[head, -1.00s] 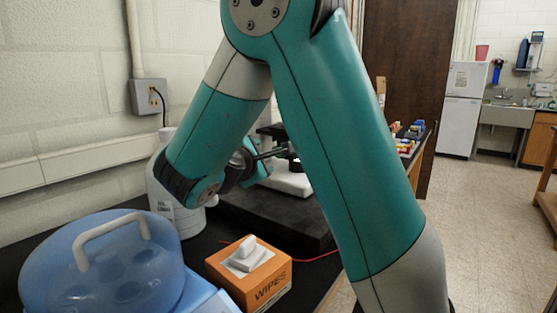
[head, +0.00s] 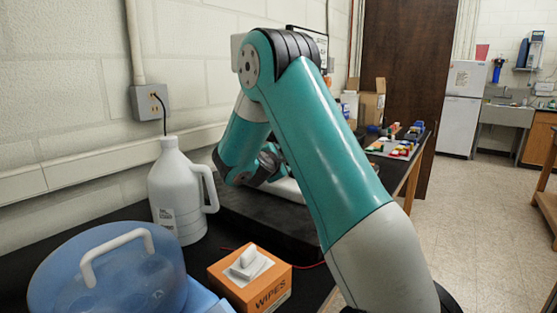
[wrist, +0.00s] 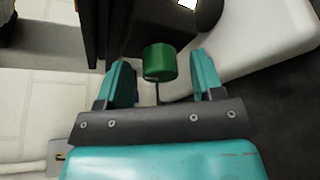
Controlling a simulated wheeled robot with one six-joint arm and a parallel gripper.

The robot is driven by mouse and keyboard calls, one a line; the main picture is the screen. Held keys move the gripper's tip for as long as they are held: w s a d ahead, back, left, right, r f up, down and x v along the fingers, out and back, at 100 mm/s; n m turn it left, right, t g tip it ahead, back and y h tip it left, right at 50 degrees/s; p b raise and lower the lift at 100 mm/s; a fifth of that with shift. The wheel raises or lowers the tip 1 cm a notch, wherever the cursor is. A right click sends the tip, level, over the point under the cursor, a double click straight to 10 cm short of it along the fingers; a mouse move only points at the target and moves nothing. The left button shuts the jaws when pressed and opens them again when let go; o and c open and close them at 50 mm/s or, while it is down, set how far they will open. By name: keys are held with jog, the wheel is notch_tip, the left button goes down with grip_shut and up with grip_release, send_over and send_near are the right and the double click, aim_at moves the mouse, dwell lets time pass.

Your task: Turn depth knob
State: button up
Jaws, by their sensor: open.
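A green cylindrical knob (wrist: 160,63), seemingly the depth knob, sticks out from a black housing (wrist: 165,25) in the wrist view. My gripper (wrist: 161,80) is open, its two teal fingers apart on either side of the knob. I see gaps between the knob and both fingers, so neither appears to touch it. In the head view my arm hides the knob, the gripper's fingertips and most of the device. A thin dark rod or cable shows just below the knob in the wrist view.
A white jug (head: 180,195), an orange wipes box (head: 264,283) and a blue lidded container (head: 108,275) stand on the black bench near my arm. A dark slab (head: 262,222) lies behind the box. The floor to the right is clear.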

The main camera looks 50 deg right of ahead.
jog(key=c, duration=0.9)
jog(key=shift+f+b, duration=0.1)
jog(key=shift+b, duration=0.2)
jog(key=m+t+h+b, duration=0.1)
jog(key=m+b, duration=0.2)
jog(key=b, duration=0.3)
jog(key=m+h+b, duration=0.1)
jog(key=m+b, duration=0.2)
jog(key=b, duration=0.3)
jog(key=f+m+t+h+b, duration=0.1)
jog(key=m+b, duration=0.2)
jog(key=b, duration=0.4)
jog(key=shift+m+t, duration=0.3)
jog(key=shift+r, duration=0.2)
